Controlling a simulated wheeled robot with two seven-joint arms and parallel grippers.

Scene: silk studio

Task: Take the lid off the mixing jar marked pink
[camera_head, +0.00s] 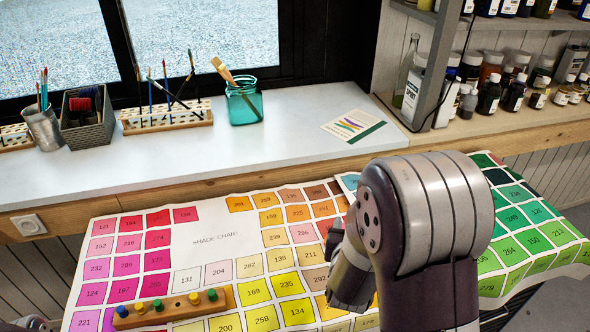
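I see no mixing jar marked pink and no lid that I can single out. My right arm (430,215) rises large in front of the shade chart (207,240) and covers part of its right half. The dark end of that arm (350,275) hangs over the chart's middle right; I cannot make out its fingers or anything between them. My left gripper is not in view; only a small dark piece shows at the bottom left corner. A wooden block (215,307) with several coloured pegs lies on the chart at the lower left.
The white sill (230,160) behind holds a metal cup (43,130), a grey basket (88,125), a brush rack (165,119), a teal glass jar (243,103) with a brush and a printed card (352,126). Several bottles (489,95) fill the shelves at the right.

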